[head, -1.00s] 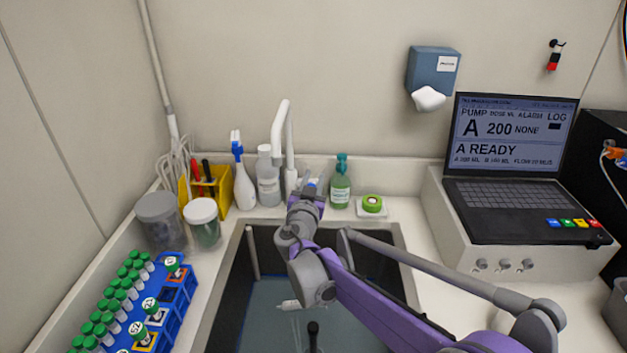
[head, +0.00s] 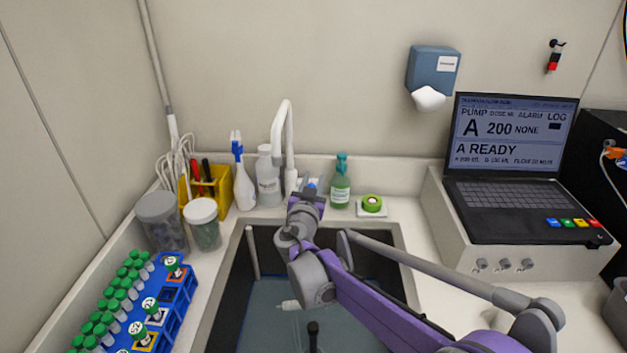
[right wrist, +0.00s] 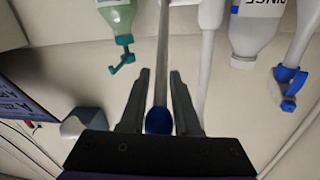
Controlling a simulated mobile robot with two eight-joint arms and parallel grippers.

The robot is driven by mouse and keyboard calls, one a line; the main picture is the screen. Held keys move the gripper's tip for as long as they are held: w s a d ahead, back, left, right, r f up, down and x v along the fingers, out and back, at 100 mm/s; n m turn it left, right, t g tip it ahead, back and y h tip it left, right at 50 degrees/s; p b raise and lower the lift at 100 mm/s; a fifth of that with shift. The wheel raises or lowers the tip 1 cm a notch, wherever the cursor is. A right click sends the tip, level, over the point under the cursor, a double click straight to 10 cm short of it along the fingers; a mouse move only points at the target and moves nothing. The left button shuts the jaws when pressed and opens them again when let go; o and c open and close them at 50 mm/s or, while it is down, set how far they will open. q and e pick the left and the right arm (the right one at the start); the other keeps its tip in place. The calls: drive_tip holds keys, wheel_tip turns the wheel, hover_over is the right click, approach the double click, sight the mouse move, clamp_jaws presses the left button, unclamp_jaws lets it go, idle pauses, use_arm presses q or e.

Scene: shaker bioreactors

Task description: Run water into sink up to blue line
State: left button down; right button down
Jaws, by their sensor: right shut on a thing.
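The sink (head: 222,300) has dark walls and a pale blue-grey surface inside that looks like water. A thin blue line (head: 290,279) shows low on its back wall, close to that surface. A white gooseneck tap (head: 287,115) stands behind the sink. My right gripper (head: 309,187) is at the tap's base. In the right wrist view my right gripper (right wrist: 160,82) is shut on a slim metal lever (right wrist: 163,50) with a blue knob (right wrist: 159,120) between the fingers. Falling water cannot be made out clearly. My left gripper is not in view.
A wash bottle (head: 268,180), a spray bottle (head: 243,185) and a green soap bottle (head: 340,185) stand close around the tap. A blue tube rack (head: 178,310) stands left of the sink. A laptop (head: 515,190) stands right. My right arm covers much of the sink's right side.

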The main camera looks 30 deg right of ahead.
drive_tip(key=f+t+b, duration=0.1)
drive_tip(key=s+a+f+t+h+b, duration=0.1)
drive_tip(key=f, duration=0.1)
drive_tip(key=s+f+t+h+b, duration=0.1)
drive_tip(key=shift+a+f+m, duration=0.15)
drive_tip(key=shift+f+m, duration=0.1)
drive_tip(key=shift+m, duration=0.05)
drive_tip(key=c, duration=0.9)
unclamp_jaws()
drive_tip(key=shift+o, duration=0.2)
drive_tip(key=s+a, duration=0.9)
drive_tip(key=s, duration=0.2)
drive_tip(key=shift+s+f, duration=0.4)
drive_tip(key=shift+f, duration=0.05)
